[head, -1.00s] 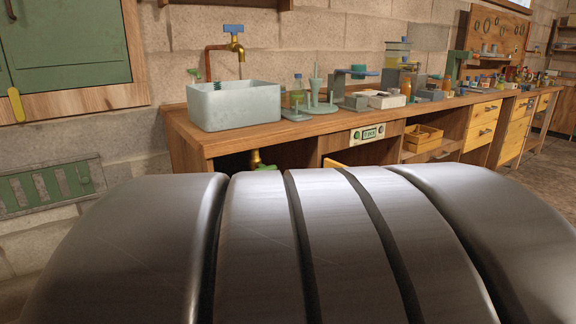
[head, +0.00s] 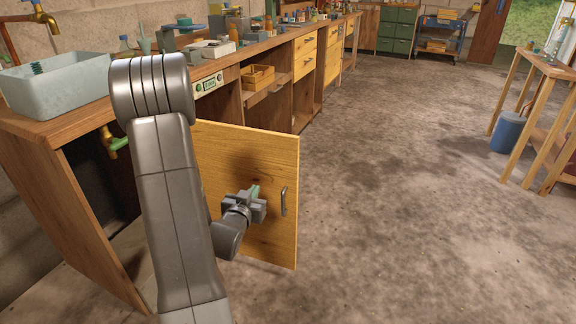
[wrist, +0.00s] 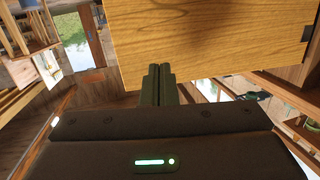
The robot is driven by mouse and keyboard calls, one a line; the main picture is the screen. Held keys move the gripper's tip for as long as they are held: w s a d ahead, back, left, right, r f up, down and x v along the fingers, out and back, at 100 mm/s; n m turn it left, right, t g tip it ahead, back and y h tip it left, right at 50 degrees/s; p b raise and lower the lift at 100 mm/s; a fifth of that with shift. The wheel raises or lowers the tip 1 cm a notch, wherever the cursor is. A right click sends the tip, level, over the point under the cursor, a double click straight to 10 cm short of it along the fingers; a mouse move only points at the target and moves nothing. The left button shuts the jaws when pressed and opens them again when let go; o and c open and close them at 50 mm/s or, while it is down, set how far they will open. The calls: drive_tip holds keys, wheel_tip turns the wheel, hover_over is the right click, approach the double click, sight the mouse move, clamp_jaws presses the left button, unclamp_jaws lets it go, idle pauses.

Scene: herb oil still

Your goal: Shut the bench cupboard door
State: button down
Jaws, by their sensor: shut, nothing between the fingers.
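The bench cupboard door (head: 240,160) is a yellow wooden panel. It stands open, sticking out from the bench into the room, with a grey bar handle (head: 284,202) near its free edge. My gripper (head: 254,191) is in front of the door's face, left of the handle, with its fingers shut and empty. The door also fills the top of the wrist view (wrist: 210,40), where my fingers (wrist: 158,72) lie together by its edge. I cannot tell whether they touch it. My arm hides the hinge side of the door.
The bench top (head: 70,122) carries a grey sink (head: 60,82) and several tools and bottles. A brass valve (head: 115,145) shows in the dark space under the bench. A wooden table (head: 550,68) and a blue bin (head: 508,132) stand at right. The floor between is clear.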

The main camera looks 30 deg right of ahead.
drive_tip(key=s+d+h, duration=0.2)
drive_tip(key=m+b, duration=0.1)
approach(286, 161)
drive_tip(key=shift+h, duration=0.4)
drive_tip(key=x, duration=0.6)
drive_tip(key=shift+w+d+f, duration=0.15)
drive_tip(key=shift+w+f, duration=0.1)
drive_tip(key=shift+w, duration=0.2)
